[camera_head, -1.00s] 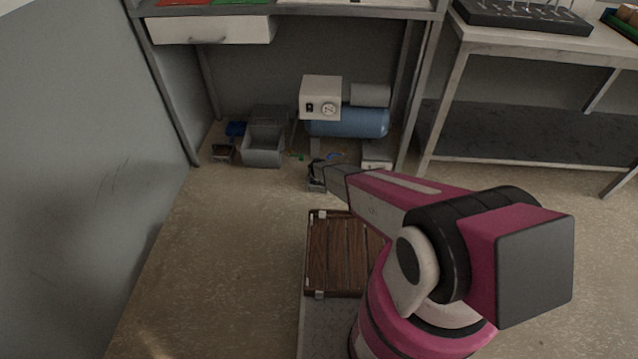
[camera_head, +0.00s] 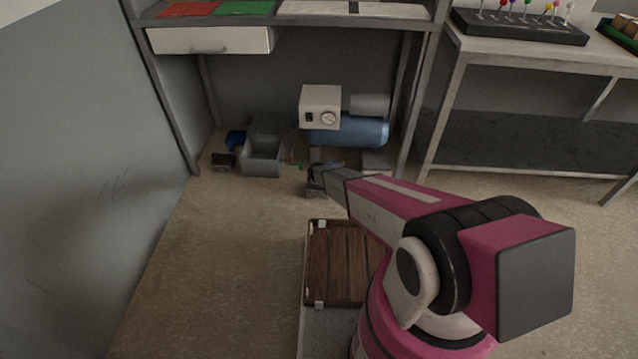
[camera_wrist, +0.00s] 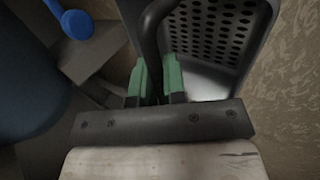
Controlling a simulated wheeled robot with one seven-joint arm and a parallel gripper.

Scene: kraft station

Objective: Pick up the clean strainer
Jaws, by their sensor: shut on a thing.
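My gripper (camera_wrist: 157,80) has green fingers, shut on the dark curved handle of a grey strainer (camera_wrist: 222,28) with rows of round holes. The strainer's perforated wall fills the upper right of the wrist view, just beyond the fingers. In the head view my gripper (camera_head: 313,178) is low near the floor, in front of the blue tank. The strainer is small there and partly hidden by the gripper. Whether it touches the floor cannot be told.
A blue tank (camera_head: 350,130) with a white gauge box (camera_head: 320,107) stands under the workbench, beside a grey bin (camera_head: 263,160). A brown slatted crate (camera_head: 340,262) lies nearer. Bench legs (camera_head: 415,100) stand right of the gripper. Open floor (camera_head: 230,260) lies left.

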